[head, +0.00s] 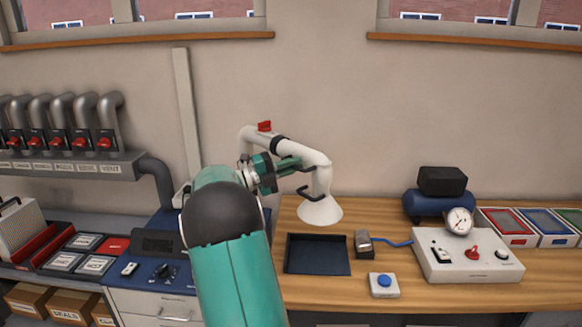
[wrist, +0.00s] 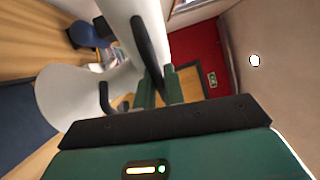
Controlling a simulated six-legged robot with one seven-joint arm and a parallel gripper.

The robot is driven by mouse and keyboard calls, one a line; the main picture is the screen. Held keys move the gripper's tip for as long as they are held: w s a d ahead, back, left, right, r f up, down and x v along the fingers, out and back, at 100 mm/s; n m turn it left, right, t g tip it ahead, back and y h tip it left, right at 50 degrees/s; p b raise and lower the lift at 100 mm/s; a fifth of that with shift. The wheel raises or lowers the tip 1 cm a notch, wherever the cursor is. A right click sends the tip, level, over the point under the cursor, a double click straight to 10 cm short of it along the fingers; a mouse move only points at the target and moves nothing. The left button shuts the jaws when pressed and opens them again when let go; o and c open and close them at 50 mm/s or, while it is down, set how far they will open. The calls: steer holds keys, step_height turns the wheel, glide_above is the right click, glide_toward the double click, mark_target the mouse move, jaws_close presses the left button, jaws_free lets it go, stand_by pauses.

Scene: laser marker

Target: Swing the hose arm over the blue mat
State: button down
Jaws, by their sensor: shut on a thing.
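The hose arm (head: 318,172) is a white bent pipe that ends in a white cone hood (head: 320,212). The hood hangs over the back of the wooden bench, behind the dark blue mat (head: 318,265). My gripper (head: 298,164) is at the pipe's bend, shut on the hose arm's black handle (wrist: 148,45). In the wrist view, the green fingers (wrist: 160,92) meet the handle, and the hood (wrist: 75,95) is at left. The exact grip is partly hidden by my arm and the pipe.
A small metal block (head: 363,243) with a blue cord, a blue button box (head: 384,285) and a control box with a gauge (head: 468,255) stand right of the mat. A compressor (head: 440,200) is behind. Space above the mat looks clear.

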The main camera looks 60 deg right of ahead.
steer(key=shift+s+d, duration=0.1)
steer(key=c, duration=1.5)
jaws_free()
steer(key=v, duration=1.3)
steer(key=shift+w+a, duration=0.25)
steer(key=shift+a, duration=0.05)
steer(key=shift+f, duration=0.15)
